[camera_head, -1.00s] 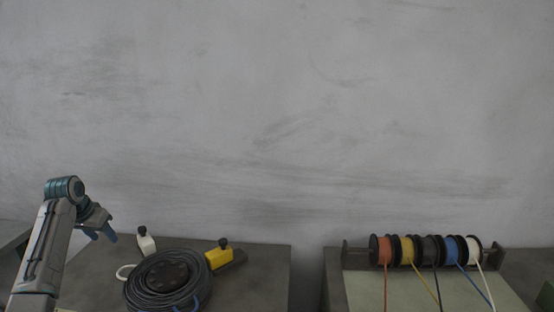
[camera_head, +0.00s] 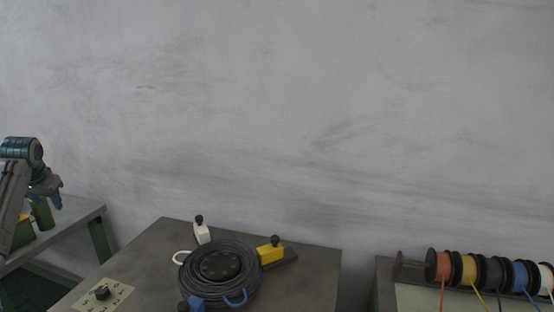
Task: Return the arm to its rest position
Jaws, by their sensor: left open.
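My left arm comes in at the left edge of the head view, raised and bent at its upper joint. My left gripper (camera_head: 50,190) points down with its blue-tipped fingers apart, and it holds nothing that I can see. In the picture it overlaps the side table at the left, near a green bottle-like object (camera_head: 42,214). It is to the left of the grey machine table (camera_head: 310,285). My right arm and gripper are not in the view.
The machine table bears a black cable coil (camera_head: 243,290), a white block with a black knob (camera_head: 202,234), a yellow block (camera_head: 270,252) and a dial plate (camera_head: 103,294). A rack of coloured wire spools (camera_head: 440,266) stands at the right. A side table (camera_head: 75,221) stands at the left.

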